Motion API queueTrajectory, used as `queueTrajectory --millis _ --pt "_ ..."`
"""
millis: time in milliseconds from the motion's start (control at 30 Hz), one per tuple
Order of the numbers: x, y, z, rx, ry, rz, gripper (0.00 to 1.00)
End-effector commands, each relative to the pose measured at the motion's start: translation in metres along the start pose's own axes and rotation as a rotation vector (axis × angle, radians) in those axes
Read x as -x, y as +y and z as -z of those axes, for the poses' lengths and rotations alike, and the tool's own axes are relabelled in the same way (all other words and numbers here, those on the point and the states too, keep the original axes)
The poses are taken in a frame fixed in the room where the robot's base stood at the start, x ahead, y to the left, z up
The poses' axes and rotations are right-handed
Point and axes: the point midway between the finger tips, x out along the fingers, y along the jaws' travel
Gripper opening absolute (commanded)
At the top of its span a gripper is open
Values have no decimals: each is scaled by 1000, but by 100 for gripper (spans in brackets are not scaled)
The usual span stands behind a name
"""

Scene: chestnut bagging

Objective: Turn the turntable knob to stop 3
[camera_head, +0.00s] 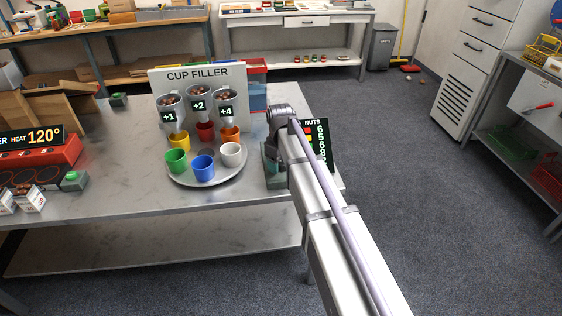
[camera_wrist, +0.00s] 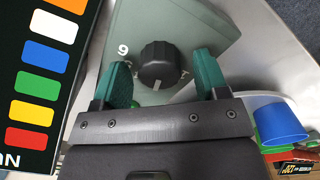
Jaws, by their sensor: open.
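The black ribbed knob (camera_wrist: 161,65) sits on a grey-green housing (camera_wrist: 205,22) in the wrist view. A pale line shows at the knob's lower edge, and a "9" is printed at its upper left. Other marks are partly hidden. My gripper (camera_wrist: 162,60) is open, with one green finger on each side of the knob; I cannot tell whether they touch it. In the head view the turntable (camera_head: 238,173) carries several coloured cups. The housing (camera_head: 272,176) stands to its right, and my arm hides the knob there.
The cup filler panel (camera_head: 206,73) with chestnut-filled hoppers stands behind the turntable. A dark colour-chart board (camera_head: 322,150) stands right of the housing, close to my gripper; its colour patches (camera_wrist: 34,82) show in the wrist view. A blue cup (camera_wrist: 281,122) is at the wrist view's right.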

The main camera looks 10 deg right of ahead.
Motion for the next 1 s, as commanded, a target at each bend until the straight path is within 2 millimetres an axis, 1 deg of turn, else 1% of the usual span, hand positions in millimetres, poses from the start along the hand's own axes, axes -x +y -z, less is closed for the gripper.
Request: queueTrajectory --millis 167,267,367,500,600,667,767,1000 --pt "4 0 0 0 0 0 67" --pt "16 0 0 0 0 0 67" --pt "37 0 0 0 0 0 67" --pt "74 0 0 0 0 0 67" --pt "97 0 0 0 0 0 67" --pt "106 0 0 0 0 0 67" --pt "111 0 0 0 0 0 67" --pt "108 0 0 0 0 0 67"
